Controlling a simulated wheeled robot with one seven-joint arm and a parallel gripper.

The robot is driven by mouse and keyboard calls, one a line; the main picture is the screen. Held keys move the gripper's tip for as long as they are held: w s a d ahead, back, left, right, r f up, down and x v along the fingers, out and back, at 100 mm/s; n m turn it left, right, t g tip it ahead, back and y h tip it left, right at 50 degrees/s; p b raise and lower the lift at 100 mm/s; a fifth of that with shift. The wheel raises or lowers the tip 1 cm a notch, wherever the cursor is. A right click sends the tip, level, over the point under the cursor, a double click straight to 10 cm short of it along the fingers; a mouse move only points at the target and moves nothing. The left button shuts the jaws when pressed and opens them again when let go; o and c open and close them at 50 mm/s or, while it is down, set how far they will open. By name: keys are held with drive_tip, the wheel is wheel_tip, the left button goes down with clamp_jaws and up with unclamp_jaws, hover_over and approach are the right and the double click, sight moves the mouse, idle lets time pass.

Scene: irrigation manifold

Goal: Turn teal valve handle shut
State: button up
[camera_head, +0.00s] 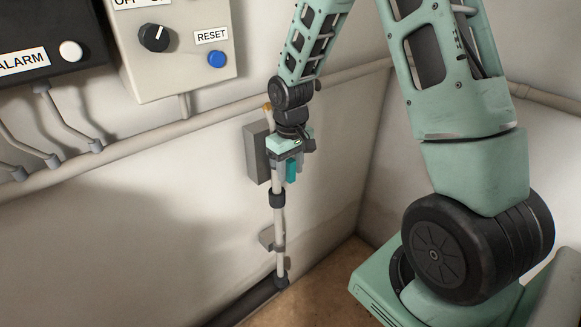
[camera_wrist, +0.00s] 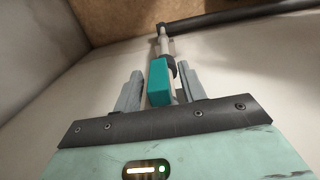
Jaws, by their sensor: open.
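The teal valve handle (camera_wrist: 159,82) is a short block between the two grey fingers of my gripper (camera_wrist: 160,88) in the wrist view. A gap shows between the left finger and the handle; the right finger is close to it, and I cannot tell if it touches. In the head view the handle (camera_head: 291,170) shows just below my gripper (camera_head: 284,168). The handle sits at the upper part of a thin grey vertical pipe (camera_head: 279,232) with dark fittings. My gripper is open around the handle, and its body hides the valve's top.
A grey box (camera_head: 256,152) is on the wall behind my gripper. A horizontal wall pipe (camera_head: 150,141) runs above. A control box (camera_head: 183,40) with a knob and blue reset button, and a black alarm box (camera_head: 40,40), hang upper left. A dark pipe (camera_head: 250,303) runs low along the wall.

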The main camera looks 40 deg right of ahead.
clamp_jaws()
